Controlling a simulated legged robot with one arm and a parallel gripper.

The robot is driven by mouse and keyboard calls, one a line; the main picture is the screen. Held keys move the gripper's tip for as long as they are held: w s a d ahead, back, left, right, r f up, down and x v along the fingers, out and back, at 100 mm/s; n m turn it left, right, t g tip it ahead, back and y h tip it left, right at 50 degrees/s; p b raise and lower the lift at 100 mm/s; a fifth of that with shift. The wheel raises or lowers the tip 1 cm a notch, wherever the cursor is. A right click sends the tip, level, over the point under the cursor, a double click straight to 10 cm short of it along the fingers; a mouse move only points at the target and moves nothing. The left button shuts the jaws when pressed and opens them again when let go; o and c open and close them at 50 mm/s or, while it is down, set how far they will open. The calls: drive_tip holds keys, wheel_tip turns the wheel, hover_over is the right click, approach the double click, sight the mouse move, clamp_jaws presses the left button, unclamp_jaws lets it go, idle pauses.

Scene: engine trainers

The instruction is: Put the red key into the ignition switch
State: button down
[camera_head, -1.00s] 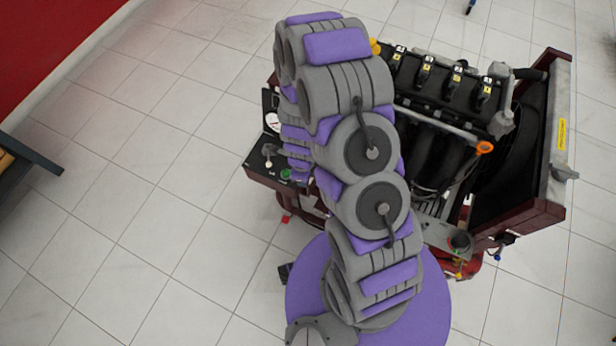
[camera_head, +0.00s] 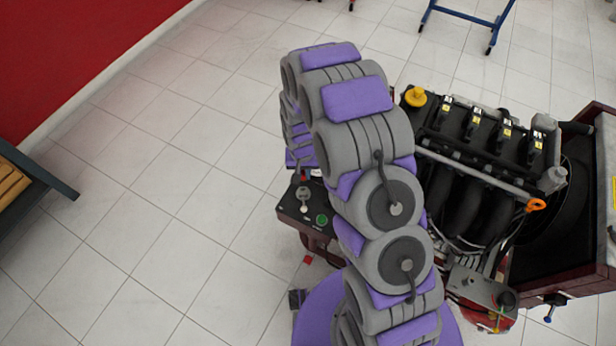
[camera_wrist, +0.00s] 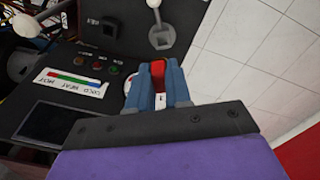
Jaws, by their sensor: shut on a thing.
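In the wrist view my gripper (camera_wrist: 160,98) has blue fingers shut on the red key (camera_wrist: 159,76). The key's red part shows between the fingers. The fingers are over the lower right part of the black control panel (camera_wrist: 75,68). A pale round fitting (camera_wrist: 130,88) shows just left of the fingers, partly hidden by them; I cannot tell if it is the ignition switch. I cannot tell whether the key touches the panel. In the head view my arm hides the gripper and the key.
The panel carries a coloured gauge label (camera_wrist: 72,82), small buttons, and a lever (camera_wrist: 158,30) beyond the fingers. In the head view the panel's green button (camera_head: 321,220) shows left of my arm, and the engine (camera_head: 470,150) stands to the right.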

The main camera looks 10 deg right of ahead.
sight(303, 180)
drive_tip(key=shift+w+a+f, duration=0.15)
drive_tip(key=shift+a, duration=0.35)
drive_tip(key=shift+d+f, duration=0.3)
drive_tip(key=shift+f, duration=0.1)
drive_tip(key=f+b, duration=0.1)
drive_tip(key=f, duration=0.2)
drive_tip(key=shift+d+f+b, duration=0.15)
drive_tip(key=shift+d+b, duration=0.2)
drive_tip(key=shift+d, duration=0.05)
drive_tip(key=shift+a+f, duration=0.25)
drive_tip(key=shift+f, duration=0.05)
drive_tip(key=shift+d+f, duration=0.15)
drive_tip(key=shift+d, duration=0.3)
drive_tip(key=shift+a+f, duration=0.1)
drive_tip(key=shift+a, duration=0.05)
